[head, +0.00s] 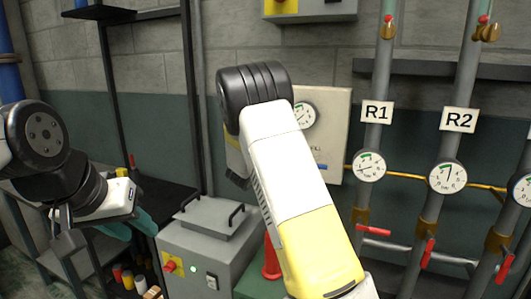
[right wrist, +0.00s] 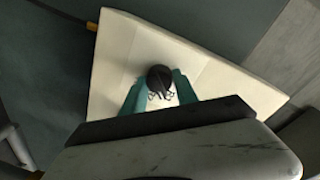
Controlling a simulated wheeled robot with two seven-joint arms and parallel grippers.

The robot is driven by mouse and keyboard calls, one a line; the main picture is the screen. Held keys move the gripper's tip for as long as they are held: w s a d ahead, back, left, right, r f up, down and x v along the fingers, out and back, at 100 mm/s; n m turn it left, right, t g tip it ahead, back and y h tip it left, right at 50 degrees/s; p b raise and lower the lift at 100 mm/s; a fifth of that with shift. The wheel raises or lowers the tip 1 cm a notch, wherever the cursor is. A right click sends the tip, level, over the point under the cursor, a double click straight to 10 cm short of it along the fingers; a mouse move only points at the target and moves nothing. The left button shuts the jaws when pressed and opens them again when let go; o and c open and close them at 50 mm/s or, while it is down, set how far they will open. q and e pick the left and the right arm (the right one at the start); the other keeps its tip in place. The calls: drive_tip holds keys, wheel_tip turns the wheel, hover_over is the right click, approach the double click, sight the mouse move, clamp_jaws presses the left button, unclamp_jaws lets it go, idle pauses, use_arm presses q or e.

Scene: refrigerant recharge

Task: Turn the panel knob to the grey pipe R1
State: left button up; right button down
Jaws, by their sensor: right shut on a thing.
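The cream panel (head: 338,135) is on the wall behind my right arm in the head view, its gauge (head: 306,115) partly covered by the arm. In the right wrist view the panel (right wrist: 215,75) fills the middle. The black panel knob (right wrist: 159,78) sits between the teal fingers of my right gripper (right wrist: 159,92), which is shut on it. The knob and this gripper are hidden in the head view. The grey pipe R1 (head: 380,75) runs down right of the panel, with a label (head: 377,112). My left gripper (head: 130,228) is at the lower left, its teal fingers apart and empty.
Pipe R2 (head: 464,80) stands right of R1. Gauges, brass lines and red-handled valves (head: 375,230) join the pipes. A grey machine (head: 205,245) with a lit green lamp stands below the panel. A dark shelf with bottles (head: 127,278) is near my left gripper.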

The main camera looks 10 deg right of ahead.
drive_tip(key=c, duration=0.9)
unclamp_jaws()
drive_tip(key=shift+c, duration=0.2)
drive_tip(key=v, duration=0.7)
drive_tip(key=shift+s+a, duration=0.25)
drive_tip(key=shift+s, duration=0.05)
